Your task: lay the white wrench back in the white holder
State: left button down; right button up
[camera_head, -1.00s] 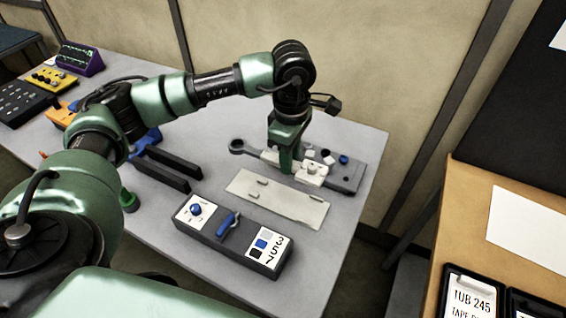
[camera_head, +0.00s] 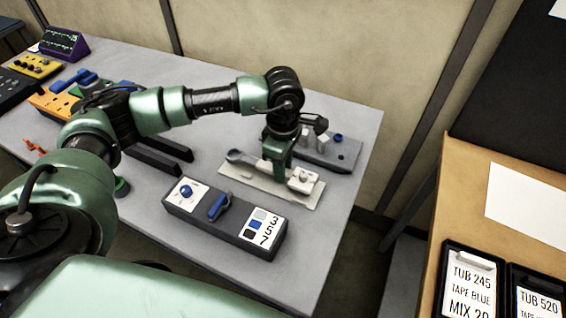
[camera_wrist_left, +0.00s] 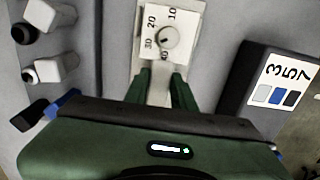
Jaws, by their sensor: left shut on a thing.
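The white wrench (camera_head: 303,180) has a blocky end with a round dial and a greyish ring end at the left. My left gripper (camera_head: 280,166) is shut on its shaft. In the left wrist view, the fingers (camera_wrist_left: 160,90) straddle the pale shaft, and the wrench's dial face (camera_wrist_left: 168,40) shows beyond them. The wrench is over the flat white holder (camera_head: 262,187), roughly along its length. I cannot tell whether it touches the holder. The gripper and wrench hide part of the holder. My right gripper is not in view.
A dark box (camera_head: 232,218) with a blue knob and handle stands just in front of the holder. A grey plate (camera_head: 347,152) with pegs lies behind it. Black bars (camera_head: 160,160) lie to the left. The table's right edge is close; the front right corner is clear.

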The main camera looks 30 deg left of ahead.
pick_arm(q)
jog(key=shift+w+a+f, duration=0.1)
jog(key=shift+f, duration=0.75)
jog(key=shift+r, duration=0.1)
jog(key=shift+b, duration=0.45)
jog(key=shift+f+b, duration=0.65)
jog(key=shift+b, duration=0.1)
